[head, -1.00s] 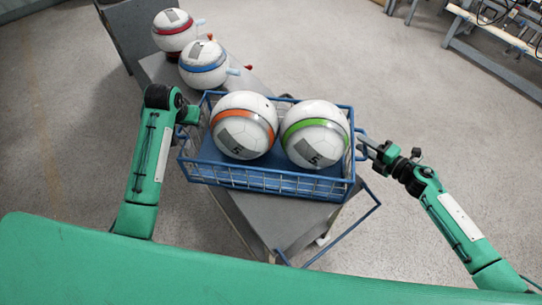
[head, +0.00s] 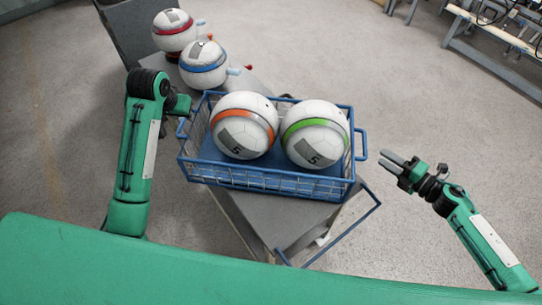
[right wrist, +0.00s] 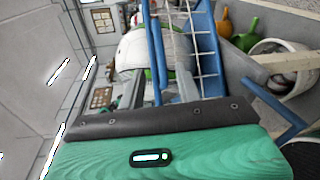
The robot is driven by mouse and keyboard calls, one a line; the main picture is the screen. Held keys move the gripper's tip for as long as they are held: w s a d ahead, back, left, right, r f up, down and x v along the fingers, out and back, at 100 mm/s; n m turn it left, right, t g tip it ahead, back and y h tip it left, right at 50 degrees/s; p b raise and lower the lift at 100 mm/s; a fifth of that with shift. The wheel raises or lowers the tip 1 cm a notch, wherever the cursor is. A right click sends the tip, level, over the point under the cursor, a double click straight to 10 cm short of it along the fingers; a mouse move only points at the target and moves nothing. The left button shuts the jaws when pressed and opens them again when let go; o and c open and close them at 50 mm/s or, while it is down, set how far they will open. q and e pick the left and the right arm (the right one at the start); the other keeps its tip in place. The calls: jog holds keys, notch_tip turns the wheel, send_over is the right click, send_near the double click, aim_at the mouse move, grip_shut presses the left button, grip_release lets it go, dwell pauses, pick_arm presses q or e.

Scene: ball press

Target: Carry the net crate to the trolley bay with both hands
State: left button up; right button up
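The blue wire net crate (head: 262,183) is over the grey top of a long low stand (head: 290,228) and looks level. It holds an orange-banded ball (head: 243,125) and a green-banded ball (head: 315,135). My right gripper (head: 383,158) is open and empty, a short way right of the crate's right handle (head: 364,145). In the right wrist view, the blue handle (right wrist: 154,45) shows beyond the parted fingers (right wrist: 160,92). My left gripper (head: 184,106) is beside the crate's left end, near the left handle (head: 181,128). Its fingers are hidden.
A red-banded ball (head: 173,30) and a blue-banded ball (head: 203,64) sit behind the crate on the stand. A blue bar frame (head: 350,235) juts out at the near right. A workbench (head: 500,60) stands at the far right. The floor on both sides is clear.

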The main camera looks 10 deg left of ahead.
jog(key=shift+v, duration=1.7)
